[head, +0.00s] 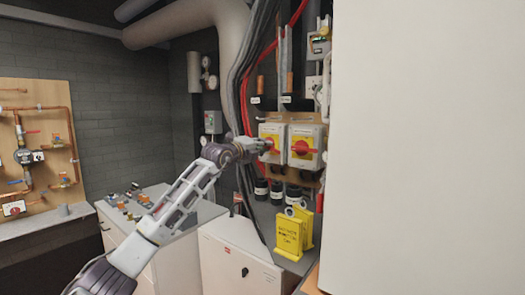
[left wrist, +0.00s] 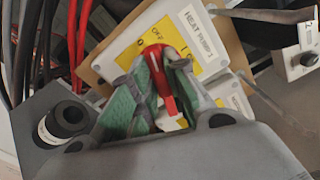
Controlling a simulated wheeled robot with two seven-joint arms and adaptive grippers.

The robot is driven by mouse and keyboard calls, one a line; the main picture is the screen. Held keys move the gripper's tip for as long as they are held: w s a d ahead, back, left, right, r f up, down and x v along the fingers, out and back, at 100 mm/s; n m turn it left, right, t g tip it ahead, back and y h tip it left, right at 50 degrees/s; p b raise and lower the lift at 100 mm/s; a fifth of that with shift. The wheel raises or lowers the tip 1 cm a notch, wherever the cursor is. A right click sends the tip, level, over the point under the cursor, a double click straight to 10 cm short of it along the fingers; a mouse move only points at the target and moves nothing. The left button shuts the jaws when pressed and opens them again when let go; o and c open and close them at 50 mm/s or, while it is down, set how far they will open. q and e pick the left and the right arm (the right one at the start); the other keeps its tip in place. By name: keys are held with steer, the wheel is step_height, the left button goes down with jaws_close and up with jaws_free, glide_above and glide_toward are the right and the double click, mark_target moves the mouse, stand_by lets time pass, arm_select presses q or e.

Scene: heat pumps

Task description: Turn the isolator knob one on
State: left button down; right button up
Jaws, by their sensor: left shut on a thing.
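Two isolator boxes with red knobs on yellow plates hang side by side on the wall board. The left isolator box (head: 269,130) has its red knob (head: 269,147) partly hidden by my left gripper (head: 262,146). In the left wrist view this box (left wrist: 203,22) carries a label reading heat pump 1, and its red knob (left wrist: 160,65) sits between the fingers. My left gripper (left wrist: 172,95) is shut on this knob. The right isolator box (head: 307,134) has its red knob (head: 301,147) in clear view. My right gripper is in neither view.
A large pale panel (head: 430,150) blocks the right side.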

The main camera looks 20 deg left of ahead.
arm_select(q)
steer(key=shift+f+m+b, duration=0.15)
steer(key=shift+m+b, duration=1.05)
steer(key=shift+m, duration=2.2)
steer(key=shift+f+m+b, duration=0.1)
steer(key=shift+m+b, duration=1.1)
steer(key=shift+m, duration=2.2)
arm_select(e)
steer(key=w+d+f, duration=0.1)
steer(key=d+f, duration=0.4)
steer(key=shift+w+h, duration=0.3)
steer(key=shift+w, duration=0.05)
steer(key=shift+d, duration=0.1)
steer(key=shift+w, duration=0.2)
arm_select(q)
steer(key=c, duration=1.4)
jaws_free()
steer(key=shift+r, duration=0.1)
steer(key=shift+s+r, duration=0.1)
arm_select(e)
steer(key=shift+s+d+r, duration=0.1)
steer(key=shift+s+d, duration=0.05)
